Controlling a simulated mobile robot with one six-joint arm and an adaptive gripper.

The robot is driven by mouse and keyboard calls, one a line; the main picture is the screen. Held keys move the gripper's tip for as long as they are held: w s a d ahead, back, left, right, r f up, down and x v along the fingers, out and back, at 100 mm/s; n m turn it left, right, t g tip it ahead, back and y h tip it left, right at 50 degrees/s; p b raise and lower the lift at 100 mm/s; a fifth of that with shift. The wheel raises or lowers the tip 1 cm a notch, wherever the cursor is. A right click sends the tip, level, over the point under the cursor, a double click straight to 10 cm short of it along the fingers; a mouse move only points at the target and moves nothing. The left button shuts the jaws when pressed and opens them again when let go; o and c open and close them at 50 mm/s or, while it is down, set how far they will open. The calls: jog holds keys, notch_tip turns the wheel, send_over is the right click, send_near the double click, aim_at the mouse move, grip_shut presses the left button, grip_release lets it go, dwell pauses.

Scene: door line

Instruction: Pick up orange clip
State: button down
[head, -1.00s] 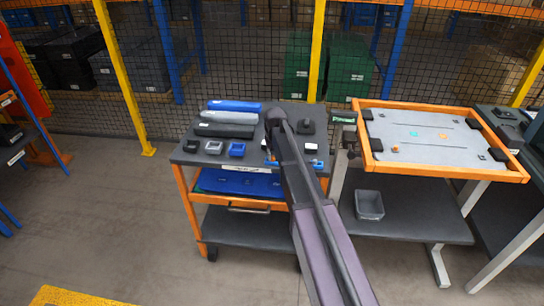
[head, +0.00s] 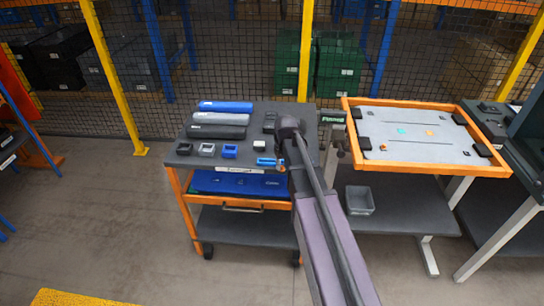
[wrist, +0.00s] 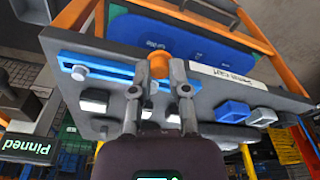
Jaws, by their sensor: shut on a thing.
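The orange clip (wrist: 158,65) shows in the wrist view as a small rounded orange piece between my fingertips, near the labelled front edge of the dark cart top (wrist: 215,88). My gripper (wrist: 159,80) is shut on it, with one finger on each side. A blue strip (wrist: 105,72) with a light knob lies beside it on the left. I cannot tell whether the clip still touches the cart top. The blue strip (head: 266,161) shows just left of my arm there.
Small blue, grey and black blocks (head: 229,151) line the cart's front left. Blue, grey and black long pieces (head: 219,119) lie behind them. An orange-framed table (head: 345,120) stands to the right, with a grey bin (head: 360,200) on its lower shelf. A mesh fence runs behind.

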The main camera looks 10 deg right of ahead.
jog(key=shift+s+d+r, duration=0.1)
jog(key=shift+s+d, duration=0.15)
jog(key=shift+s, duration=0.45)
jog(key=shift+s+d+r, duration=0.1)
jog(key=shift+s+d, duration=0.2)
jog(key=shift+s, duration=0.35)
jog(key=shift+s+d, duration=0.25)
jog(key=shift+s, duration=0.45)
